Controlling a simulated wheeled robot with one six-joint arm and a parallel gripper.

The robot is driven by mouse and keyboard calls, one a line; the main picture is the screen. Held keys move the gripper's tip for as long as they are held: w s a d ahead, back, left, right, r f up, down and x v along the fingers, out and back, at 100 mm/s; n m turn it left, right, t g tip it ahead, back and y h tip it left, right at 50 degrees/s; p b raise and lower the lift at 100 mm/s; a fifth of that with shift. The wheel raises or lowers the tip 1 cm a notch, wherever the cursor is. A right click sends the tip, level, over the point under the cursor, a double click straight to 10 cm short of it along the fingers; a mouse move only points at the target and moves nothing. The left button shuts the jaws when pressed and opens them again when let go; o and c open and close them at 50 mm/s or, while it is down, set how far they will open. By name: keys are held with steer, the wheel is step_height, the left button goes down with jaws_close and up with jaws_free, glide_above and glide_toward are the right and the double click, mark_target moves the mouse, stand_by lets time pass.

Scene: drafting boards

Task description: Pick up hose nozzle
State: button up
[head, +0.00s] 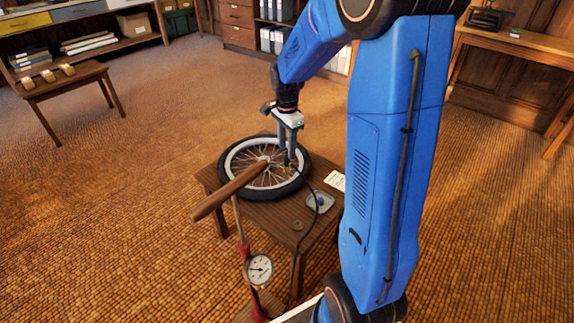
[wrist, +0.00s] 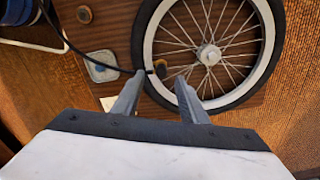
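The hose nozzle (wrist: 159,68) is a small dark and brassy end on a thin black hose (wrist: 95,62). In the wrist view it is at the left edge of the wheel, just beyond my fingertips and roughly between them. In the head view the nozzle (head: 291,166) is small and partly hidden by my gripper (head: 288,157), which points down over the right part of the wheel. In the wrist view my gripper (wrist: 159,79) is open, with a clear gap between its two fingers. I cannot tell whether a finger touches the hose.
A spoked wheel with a black tyre (head: 235,187) lies flat on a low wooden table (head: 318,228). A shallow blue-grey tin (head: 320,201), a white card (head: 335,181) and a small round piece (head: 298,225) are nearby. A pump with wooden handle (head: 230,190) and gauge (head: 259,268) stands in front.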

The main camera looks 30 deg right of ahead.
mark_target(286, 160)
steer(key=shift+w+f, duration=0.15)
steer(key=shift+f, duration=3.4)
jaws_close()
